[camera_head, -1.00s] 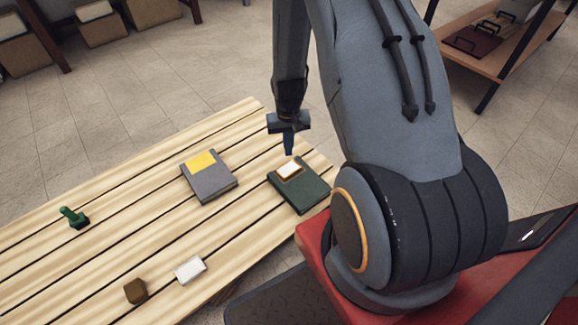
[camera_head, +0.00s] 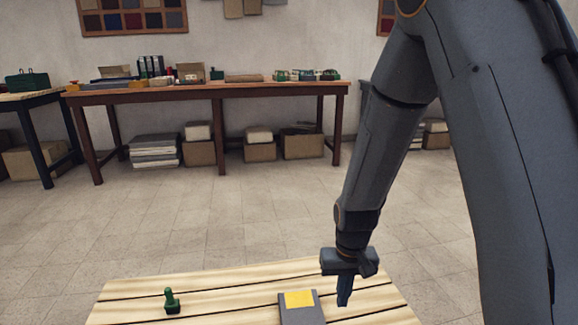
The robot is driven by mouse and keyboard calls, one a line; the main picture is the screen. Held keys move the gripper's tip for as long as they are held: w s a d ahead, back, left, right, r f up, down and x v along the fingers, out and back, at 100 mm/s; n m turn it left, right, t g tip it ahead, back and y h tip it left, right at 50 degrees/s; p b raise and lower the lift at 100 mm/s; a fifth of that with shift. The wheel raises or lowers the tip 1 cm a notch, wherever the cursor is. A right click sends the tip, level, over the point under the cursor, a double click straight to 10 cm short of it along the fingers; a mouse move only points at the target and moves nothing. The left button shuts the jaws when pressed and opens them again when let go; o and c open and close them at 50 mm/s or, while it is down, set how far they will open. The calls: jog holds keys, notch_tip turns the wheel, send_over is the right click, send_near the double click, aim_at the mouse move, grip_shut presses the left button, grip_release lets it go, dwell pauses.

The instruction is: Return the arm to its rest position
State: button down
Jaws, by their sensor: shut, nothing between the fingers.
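My gripper (camera_head: 344,291) points down at the end of my arm. It is shut and empty, above the right part of the slatted wooden table (camera_head: 235,284). Just left of it, a grey book (camera_head: 299,314) with a yellow patch (camera_head: 299,299) on its cover lies on the table, cut by the lower edge of the picture. A green stamp-like object (camera_head: 171,301) stands upright further left. The gripper appears apart from both. The near part of the table is out of view.
A long brown workbench (camera_head: 215,90) with boxes and several green items stands along the back wall. Cardboard boxes (camera_head: 303,146) and a stack of grey items (camera_head: 154,151) sit under it. A dark-legged table (camera_head: 38,97) is at far left. The tiled floor (camera_head: 230,220) between is clear.

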jog(key=s+a+r+n, duration=0.3)
jog(key=s+a+r, duration=0.5)
jog(key=s, duration=0.3)
jog(key=s+a+r+n, duration=0.3)
jog(key=s+a+r, duration=0.45)
jog(key=s, duration=0.35)
jog(key=d+r+m+p, duration=0.3)
jog(key=d+r+p, duration=0.7)
jog(key=r+p, duration=0.3)
jog(key=d+r+m+p, duration=0.3)
jog(key=d+r+p, duration=0.8)
jog(key=r+p, duration=0.3)
jog(key=shift+s+m+p, duration=0.2)
jog(key=shift+m+p, duration=0.1)
jog(key=shift+p, duration=0.85)
jog(key=shift+f, duration=0.1)
